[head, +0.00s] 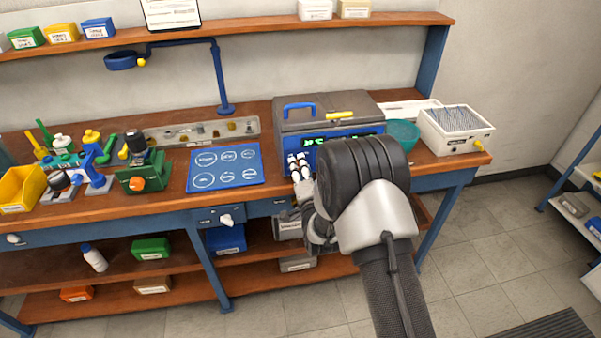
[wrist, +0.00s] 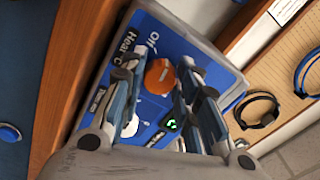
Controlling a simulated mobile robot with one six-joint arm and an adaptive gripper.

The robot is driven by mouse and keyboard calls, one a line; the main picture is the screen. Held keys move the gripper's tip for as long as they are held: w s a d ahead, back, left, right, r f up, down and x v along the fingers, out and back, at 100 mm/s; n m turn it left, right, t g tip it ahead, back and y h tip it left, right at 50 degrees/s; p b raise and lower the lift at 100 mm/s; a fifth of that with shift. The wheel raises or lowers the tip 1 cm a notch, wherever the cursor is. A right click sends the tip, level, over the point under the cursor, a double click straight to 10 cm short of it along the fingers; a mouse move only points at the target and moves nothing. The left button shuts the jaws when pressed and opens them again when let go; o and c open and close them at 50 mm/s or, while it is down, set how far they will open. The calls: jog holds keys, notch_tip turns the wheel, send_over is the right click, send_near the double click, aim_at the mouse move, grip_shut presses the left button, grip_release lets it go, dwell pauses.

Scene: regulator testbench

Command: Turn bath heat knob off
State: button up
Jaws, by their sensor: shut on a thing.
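The bath is a grey box (head: 330,108) with a blue front panel and green display, standing on the bench. In the wrist view its blue panel (wrist: 185,45) carries the words "Off" and "Heat". The orange heat knob (wrist: 160,77) sits between my fingers, with a white mark on its edge. My gripper (wrist: 157,82) is shut on the orange knob, one finger on each side.
A white knob (wrist: 131,127) lies lower on the panel, close to my left finger. A blue mat (head: 224,168) is left of the bath. A teal bowl (head: 403,134) and a white rack box (head: 455,130) stand to its right. A lamp arm (head: 220,75) rises behind.

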jog(key=n, duration=0.3)
jog(key=shift+n, duration=2.1)
jog(key=o, duration=1.1)
jog(key=v, duration=1.2)
jog(key=shift+r, duration=0.1)
